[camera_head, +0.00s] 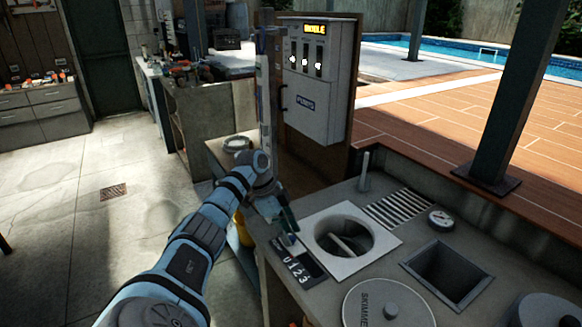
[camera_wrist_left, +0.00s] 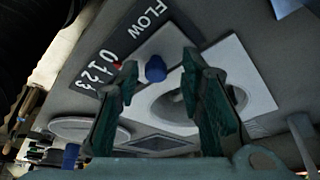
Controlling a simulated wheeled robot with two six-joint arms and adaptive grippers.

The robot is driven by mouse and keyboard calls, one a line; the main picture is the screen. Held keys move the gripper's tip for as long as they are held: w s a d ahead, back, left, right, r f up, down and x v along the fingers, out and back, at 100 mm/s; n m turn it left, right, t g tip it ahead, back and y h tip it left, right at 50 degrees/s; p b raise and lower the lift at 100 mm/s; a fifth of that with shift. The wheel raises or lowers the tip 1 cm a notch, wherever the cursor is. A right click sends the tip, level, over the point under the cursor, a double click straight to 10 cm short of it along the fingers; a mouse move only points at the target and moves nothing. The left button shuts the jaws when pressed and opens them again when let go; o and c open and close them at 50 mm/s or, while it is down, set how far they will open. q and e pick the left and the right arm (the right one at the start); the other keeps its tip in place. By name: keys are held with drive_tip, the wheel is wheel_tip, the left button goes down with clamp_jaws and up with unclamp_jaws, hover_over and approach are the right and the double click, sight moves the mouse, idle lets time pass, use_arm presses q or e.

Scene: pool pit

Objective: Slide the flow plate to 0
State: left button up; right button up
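The dark FLOW scale panel (camera_head: 299,272) with the marks 0 to 3 lies on the grey counter, beside a square white frame with a round opening. In the left wrist view the scale (camera_wrist_left: 105,62) is at upper left. A light grey flow plate (camera_wrist_left: 172,42) with a blue knob (camera_wrist_left: 155,69) sits beside it. A small red mark shows near the low numbers; its exact reading is unclear. My left gripper (camera_head: 284,220) is above the plate; in the wrist view its fingers (camera_wrist_left: 165,90) are apart, with the knob showing between them, not visibly gripped. My right gripper is not in view.
The counter holds the white-framed round opening (camera_head: 362,213), a SKIMMER lid (camera_head: 368,306), a square pit (camera_head: 446,287), a slotted grate (camera_head: 398,209) and a gauge (camera_head: 440,219). A short upright post (camera_head: 364,172) and a control box (camera_head: 318,105) stand behind.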

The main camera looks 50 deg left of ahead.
use_arm(q)
drive_tip(key=shift+f, duration=0.1)
drive_tip(key=shift+r, duration=0.35)
drive_tip(key=v, duration=1.1)
drive_tip(key=shift+a, duration=0.2)
drive_tip(key=shift+s+r, duration=0.1)
